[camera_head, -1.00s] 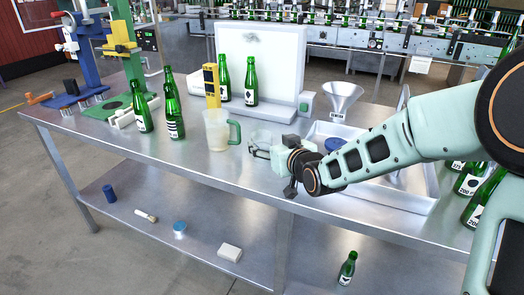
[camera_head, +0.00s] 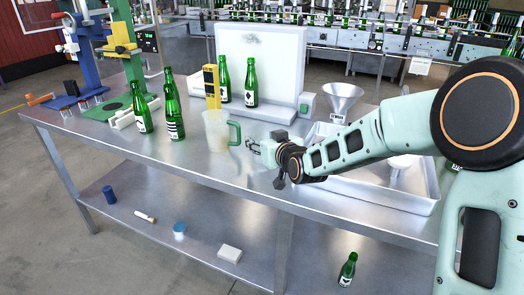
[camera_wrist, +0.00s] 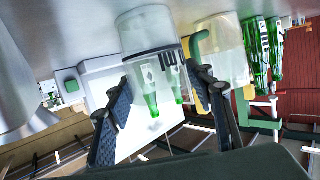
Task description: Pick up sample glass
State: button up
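The sample glass (camera_wrist: 150,45) is a clear, empty-looking cylinder. In the wrist view it stands ahead of and partly between my gripper's two dark fingers (camera_wrist: 165,100), which are spread apart. I see a gap at the left finger; whether the right finger touches the glass I cannot tell. In the head view my gripper (camera_head: 256,148) is low over the steel table, to the right of the plastic jug, and the glass is hard to make out behind the fingers.
The jug (camera_head: 216,130) with a green handle stands close to the left of my gripper; it also shows in the wrist view (camera_wrist: 228,50). Green bottles (camera_head: 175,112) stand further left. A white panel device (camera_head: 285,65) is behind, and a steel tray (camera_head: 405,198) is right.

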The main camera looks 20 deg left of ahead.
jog(key=c, duration=0.7)
jog(key=shift+o, duration=0.2)
jog(key=shift+r, duration=0.1)
